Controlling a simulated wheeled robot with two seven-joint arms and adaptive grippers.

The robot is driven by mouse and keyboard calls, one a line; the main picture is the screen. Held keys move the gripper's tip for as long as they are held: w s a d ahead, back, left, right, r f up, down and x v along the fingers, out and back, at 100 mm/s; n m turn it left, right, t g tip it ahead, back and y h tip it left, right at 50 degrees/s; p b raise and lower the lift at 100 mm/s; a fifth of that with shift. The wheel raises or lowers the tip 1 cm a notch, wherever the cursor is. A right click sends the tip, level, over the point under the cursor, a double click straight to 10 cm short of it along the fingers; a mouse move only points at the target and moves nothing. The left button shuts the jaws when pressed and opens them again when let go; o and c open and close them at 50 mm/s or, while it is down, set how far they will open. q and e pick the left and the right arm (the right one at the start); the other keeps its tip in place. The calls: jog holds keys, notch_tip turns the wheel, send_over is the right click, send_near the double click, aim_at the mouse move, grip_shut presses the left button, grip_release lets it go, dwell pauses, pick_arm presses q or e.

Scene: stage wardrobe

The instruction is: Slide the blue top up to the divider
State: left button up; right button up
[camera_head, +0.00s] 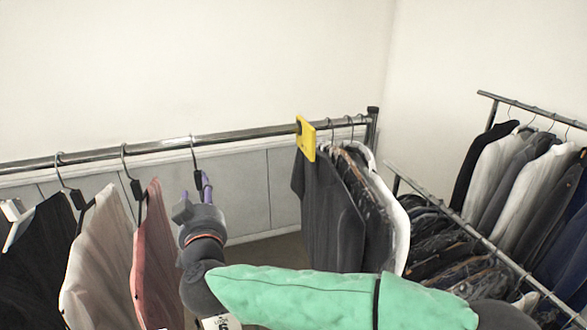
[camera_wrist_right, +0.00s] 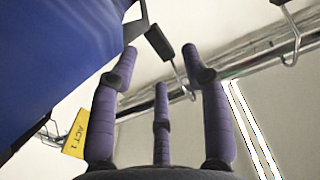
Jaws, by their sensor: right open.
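The blue top (camera_wrist_right: 60,60) fills the upper left of the right wrist view, close to the camera. I cannot make it out in the head view, where my right gripper and arm cover that part. The yellow divider (camera_head: 306,138) sits on the rail, right of my right gripper (camera_head: 205,186); it also shows in the wrist view (camera_wrist_right: 76,134), marked "ACT 1". My right gripper's purple fingers are spread open (camera_wrist_right: 162,70), just below the rail. A hanger (camera_head: 195,158) with a dark neck is at the fingertips; I cannot tell whether they touch. My left gripper is out of view.
The metal rail (camera_head: 245,135) runs across the back. A pink top (camera_head: 155,250), a cream top (camera_head: 100,265) and a black garment (camera_head: 40,260) hang left; dark clothes (camera_head: 330,210) hang beyond the divider. The rail between hanger and divider is clear. Another rack (camera_head: 500,258) stands right.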

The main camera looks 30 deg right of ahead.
aim_at(199, 183)
jog(key=shift+b+x, duration=0.9)
jog(key=shift+x, duration=2.3)
jog(key=shift+d, duration=0.25)
jog(key=shift+s+d+b, duration=1.1)
jog(key=shift+s+d, duration=0.35)
jog(key=shift+d, duration=3.6)
jog(key=shift+s+d+b, duration=1.1)
jog(key=shift+s+d, duration=0.4)
jog(key=shift+d, duration=3.5)
jog(key=a+p+v, duration=0.1)
jog(key=p+v, duration=0.6)
jog(key=v, duration=0.6)
jog(key=shift+w+a, duration=0.15)
jog(key=shift+a, duration=0.05)
